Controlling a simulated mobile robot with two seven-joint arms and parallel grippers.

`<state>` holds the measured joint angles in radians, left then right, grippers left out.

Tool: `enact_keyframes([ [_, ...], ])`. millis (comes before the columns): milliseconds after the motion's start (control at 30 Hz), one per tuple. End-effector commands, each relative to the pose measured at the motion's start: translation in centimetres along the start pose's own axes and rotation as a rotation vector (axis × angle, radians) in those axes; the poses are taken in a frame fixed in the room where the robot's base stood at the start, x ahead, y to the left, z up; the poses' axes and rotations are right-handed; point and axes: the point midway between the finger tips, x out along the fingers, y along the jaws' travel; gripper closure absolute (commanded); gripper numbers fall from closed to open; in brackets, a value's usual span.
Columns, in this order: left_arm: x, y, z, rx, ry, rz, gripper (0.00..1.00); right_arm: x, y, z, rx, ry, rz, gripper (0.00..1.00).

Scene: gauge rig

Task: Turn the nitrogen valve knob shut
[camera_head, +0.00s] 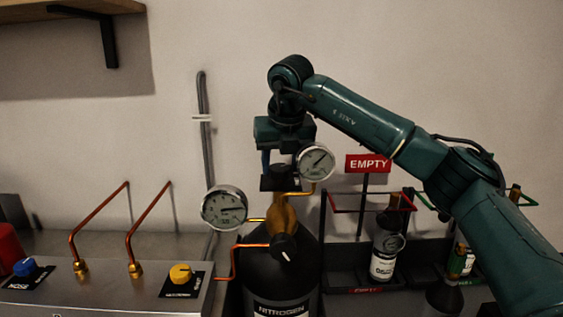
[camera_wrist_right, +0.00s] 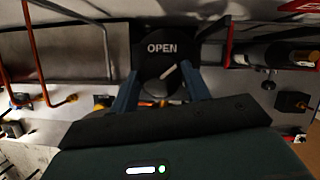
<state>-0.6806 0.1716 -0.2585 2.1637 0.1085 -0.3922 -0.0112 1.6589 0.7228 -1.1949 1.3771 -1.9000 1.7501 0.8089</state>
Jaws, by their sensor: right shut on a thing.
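The black nitrogen cylinder (camera_head: 275,280), lettered NITROGEN, stands upright at the middle of the head view with a brass valve (camera_head: 283,214) on top. The dark valve knob (camera_head: 280,184) sits above the brass. My right gripper (camera_head: 280,177) points down over it and is shut on it. In the right wrist view the knob (camera_wrist_right: 160,65) is a black disc face with the word OPEN and a white pointer bar, lying between my blue fingers (camera_wrist_right: 160,85). The fingers hide its sides. My left gripper is not in view.
Two round gauges (camera_head: 224,208) (camera_head: 316,161) flank the valve closely. A black knob (camera_head: 284,247) with a white mark is on the cylinder's front. A bench with yellow (camera_head: 180,274) and blue (camera_head: 25,266) knobs and copper pipes is left. A rack with an EMPTY sign (camera_head: 368,163) is right.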

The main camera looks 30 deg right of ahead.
Motion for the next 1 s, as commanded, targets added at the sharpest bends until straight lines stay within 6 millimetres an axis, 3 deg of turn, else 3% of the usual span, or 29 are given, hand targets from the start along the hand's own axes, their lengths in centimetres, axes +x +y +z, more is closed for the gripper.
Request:
enact_keyframes([
  [500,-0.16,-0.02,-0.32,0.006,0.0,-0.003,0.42,-0.11,0.2,0.15,0.427,-0.003,-0.177,0.76],
  [1000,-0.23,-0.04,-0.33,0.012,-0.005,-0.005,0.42,-0.08,0.23,0.18,0.63,-0.002,-0.259,0.76],
])
